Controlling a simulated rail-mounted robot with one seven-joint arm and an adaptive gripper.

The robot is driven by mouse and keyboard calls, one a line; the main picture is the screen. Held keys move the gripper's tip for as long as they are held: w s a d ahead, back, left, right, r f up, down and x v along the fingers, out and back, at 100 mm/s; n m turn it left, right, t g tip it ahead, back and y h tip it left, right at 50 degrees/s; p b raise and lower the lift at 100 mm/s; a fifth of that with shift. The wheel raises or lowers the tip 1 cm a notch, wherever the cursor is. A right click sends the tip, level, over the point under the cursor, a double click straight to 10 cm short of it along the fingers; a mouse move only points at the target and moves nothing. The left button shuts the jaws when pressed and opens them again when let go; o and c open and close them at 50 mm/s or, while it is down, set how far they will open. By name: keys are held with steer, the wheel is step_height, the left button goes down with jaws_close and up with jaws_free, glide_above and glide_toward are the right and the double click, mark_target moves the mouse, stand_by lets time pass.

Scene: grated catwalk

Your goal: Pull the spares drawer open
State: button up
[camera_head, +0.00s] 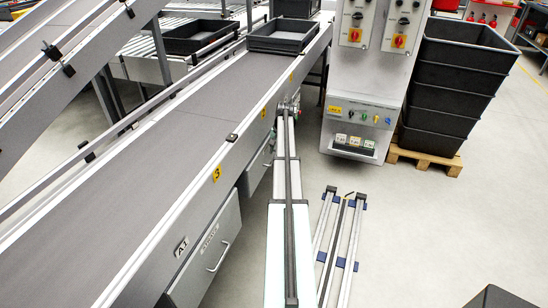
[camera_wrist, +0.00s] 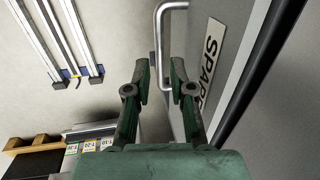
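The spares drawer (camera_wrist: 195,30) is a grey front on the right of the wrist view. It bears a white label (camera_wrist: 211,50), partly hidden by my right finger. Its pale bar handle (camera_wrist: 158,45) stands out from the front. My gripper (camera_wrist: 161,68) is open, with one dark green finger on each side of the handle bar in the picture. I see no finger contact, and the depth is hard to judge. In the head view, my gripper end (camera_head: 289,105) is small and its fingers are unclear.
A nearer drawer (camera_head: 205,262) with a handle sits under the conveyor (camera_head: 120,190). Metal profiles (camera_head: 350,240) lie on the floor to the right. A control cabinet (camera_head: 365,80) and stacked black crates (camera_head: 450,95) on a pallet (camera_head: 425,160) stand beyond. Floor between is free.

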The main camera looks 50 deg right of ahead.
steer(key=shift+w+a+f, duration=0.1)
steer(key=shift+w+f, duration=0.1)
steer(key=shift+f, duration=0.8)
steer(key=shift+w+f, duration=0.15)
steer(key=shift+f, duration=0.8)
jaws_close()
steer(key=shift+s, duration=0.1)
